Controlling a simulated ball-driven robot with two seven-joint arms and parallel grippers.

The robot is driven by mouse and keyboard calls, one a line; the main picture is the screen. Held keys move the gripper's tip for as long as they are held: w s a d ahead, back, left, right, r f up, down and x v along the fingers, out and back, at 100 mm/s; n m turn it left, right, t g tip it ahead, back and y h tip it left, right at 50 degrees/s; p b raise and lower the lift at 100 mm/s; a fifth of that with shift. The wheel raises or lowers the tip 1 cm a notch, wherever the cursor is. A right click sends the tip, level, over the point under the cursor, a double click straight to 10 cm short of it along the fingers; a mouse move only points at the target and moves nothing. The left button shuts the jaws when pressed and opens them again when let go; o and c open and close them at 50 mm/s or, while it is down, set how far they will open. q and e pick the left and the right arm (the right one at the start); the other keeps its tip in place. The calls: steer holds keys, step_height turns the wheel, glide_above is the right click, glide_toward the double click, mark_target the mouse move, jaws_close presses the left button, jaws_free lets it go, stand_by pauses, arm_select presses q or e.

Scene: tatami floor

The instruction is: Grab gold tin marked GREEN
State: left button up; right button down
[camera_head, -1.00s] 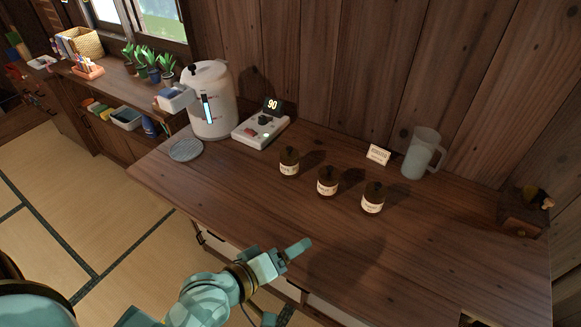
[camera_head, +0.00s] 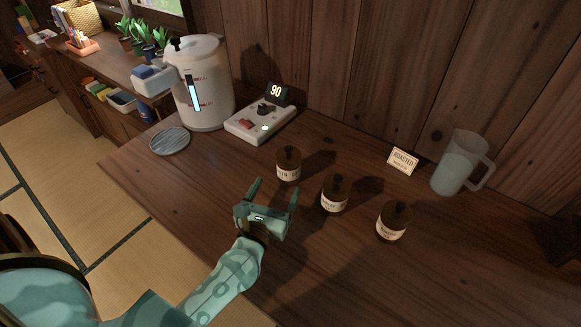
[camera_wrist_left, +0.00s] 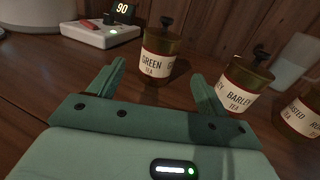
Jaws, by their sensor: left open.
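The gold tin marked GREEN TEA (camera_head: 288,165) stands upright on the wooden counter, leftmost of three similar tins. In the left wrist view the GREEN tin (camera_wrist_left: 157,58) stands ahead of the gap between my fingers, its label facing me. My left gripper (camera_head: 274,188) is open and empty, fingers pointing toward the tin and apart from it; it also fills the left wrist view (camera_wrist_left: 158,85). The tin marked BARLEY (camera_wrist_left: 240,85) is just right of my right-hand finger in that view. My right gripper is not seen.
The middle tin (camera_head: 335,196) and right tin (camera_head: 393,221) stand close by on the right. Behind are a control box reading 90 (camera_head: 260,122), a white dispenser (camera_head: 205,85), a ROASTED card (camera_head: 403,160) and a jug (camera_head: 459,165). A round grate (camera_head: 170,140) lies left. Counter left of the GREEN tin is clear.

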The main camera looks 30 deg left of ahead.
mark_target(285, 172)
arm_select(q)
steer(key=w, duration=0.2)
steer(key=w+a, duration=0.1)
steer(key=w, duration=0.1)
steer(key=shift+w, duration=0.2)
steer(key=w, duration=0.3)
steer(key=w+b, duration=0.1)
steer(key=w, duration=0.1)
steer(key=shift+w+a+f, duration=0.3)
steer(key=shift+w+a, duration=0.05)
steer(key=shift+a, duration=0.05)
steer(key=c, duration=1.6)
